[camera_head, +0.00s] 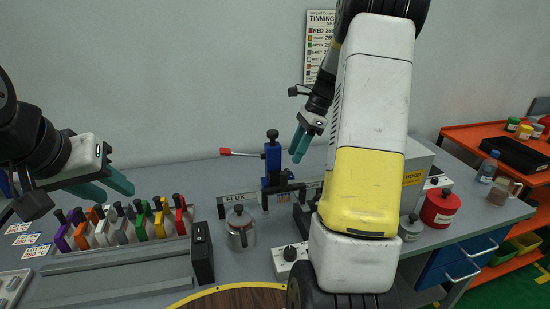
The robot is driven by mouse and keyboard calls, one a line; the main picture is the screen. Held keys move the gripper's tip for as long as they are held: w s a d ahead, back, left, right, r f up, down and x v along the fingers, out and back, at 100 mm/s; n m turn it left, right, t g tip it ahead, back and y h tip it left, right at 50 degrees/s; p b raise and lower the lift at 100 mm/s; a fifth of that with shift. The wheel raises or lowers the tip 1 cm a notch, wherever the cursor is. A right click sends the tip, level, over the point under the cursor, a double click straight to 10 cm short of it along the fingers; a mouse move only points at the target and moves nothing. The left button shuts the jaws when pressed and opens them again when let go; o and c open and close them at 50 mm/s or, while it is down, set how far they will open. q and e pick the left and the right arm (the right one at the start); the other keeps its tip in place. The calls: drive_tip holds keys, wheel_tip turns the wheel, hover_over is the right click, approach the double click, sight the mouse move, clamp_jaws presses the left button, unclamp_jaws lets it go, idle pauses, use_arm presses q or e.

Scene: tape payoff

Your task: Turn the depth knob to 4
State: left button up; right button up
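A black knob (290,253) sits on top of a small white box (281,268) in the front middle of the bench. Another dark knob (435,181) shows on a white part at the right, behind my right arm. I cannot read a scale on either, so I cannot tell which is the depth knob. My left gripper (119,191) is open and empty, above the colored bottles at the left. My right gripper (298,147) hangs above and behind the white box, beside the blue clamp, apart from both knobs. Its teal fingers overlap in this view, so its opening is unclear.
My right arm hides much of the right middle. A blue clamp (272,165) with a red-tipped lever stands behind a FLUX bar (238,196). A metal pot (240,228) stands left of the white box. A red canister (439,207) stands at the right.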

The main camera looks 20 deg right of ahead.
sight(287, 170)
drive_tip(key=shift+x, duration=2.65)
clamp_jaws()
